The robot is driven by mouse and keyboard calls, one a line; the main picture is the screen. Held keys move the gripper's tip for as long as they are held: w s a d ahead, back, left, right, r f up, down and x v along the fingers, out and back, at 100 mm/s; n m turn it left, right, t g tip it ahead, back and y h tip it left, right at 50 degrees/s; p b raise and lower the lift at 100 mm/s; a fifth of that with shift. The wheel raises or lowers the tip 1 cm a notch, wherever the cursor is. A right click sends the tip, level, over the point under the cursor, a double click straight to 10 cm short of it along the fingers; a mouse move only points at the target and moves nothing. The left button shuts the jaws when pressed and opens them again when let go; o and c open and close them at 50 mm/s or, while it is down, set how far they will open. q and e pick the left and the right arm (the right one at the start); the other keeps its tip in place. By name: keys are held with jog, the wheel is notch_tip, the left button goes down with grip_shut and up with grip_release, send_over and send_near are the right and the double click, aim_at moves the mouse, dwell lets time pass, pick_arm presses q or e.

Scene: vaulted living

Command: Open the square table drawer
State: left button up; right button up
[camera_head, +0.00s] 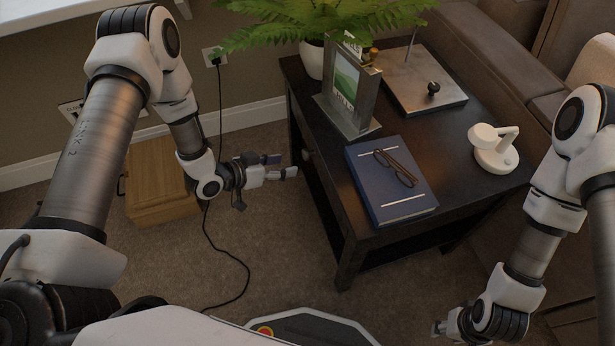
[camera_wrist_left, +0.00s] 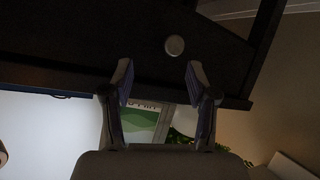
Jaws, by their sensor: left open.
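The dark square table (camera_head: 464,195) stands right of centre in the head view. In the wrist view the knob (camera_wrist_left: 174,45) shows against the dark drawer front (camera_wrist_left: 110,35). No gap around the drawer is visible. My left gripper (camera_head: 285,166) is open, pointing at the drawer side just left of the knob. In the wrist view its fingers (camera_wrist_left: 158,75) stand apart, with the knob ahead between them and apart from them. My right gripper (camera_head: 440,328) is low at the right, mostly hidden by its wrist.
On the table are a blue book (camera_head: 380,205) with glasses (camera_head: 396,167), a picture frame (camera_head: 348,88), a potted fern (camera_head: 313,60), a metal board (camera_head: 425,80) and a white lamp-like object (camera_head: 494,150). A wooden box (camera_head: 160,170) and black cable (camera_head: 240,265) lie left on the carpet.

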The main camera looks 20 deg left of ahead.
aim_at(305, 154)
pick_arm(q)
jog(key=w+a+f+m+t+h+b, duration=0.1)
jog(key=w+a+f+m+h+b, duration=0.1)
jog(key=w+f+m+h+b, duration=0.5)
jog(key=shift+n+g, duration=0.3)
jog(key=shift+n, duration=0.1)
jog(key=d+r+b, duration=0.1)
jog(key=b, duration=0.1)
jog(key=d+b, duration=0.1)
jog(key=d, duration=0.1)
jog(key=w+d+r+b, duration=0.1)
jog(key=d+b, duration=0.1)
jog(key=shift+d+r+b, duration=0.25)
jog(key=shift+r+b, duration=0.05)
jog(key=shift+r, duration=0.05)
jog(key=shift+w+d+r, duration=0.1)
jog(key=shift+w+d, duration=0.1)
jog(key=shift+d, duration=0.05)
grip_shut()
pick_arm(e)
notch_tip(305, 154, down, 17)
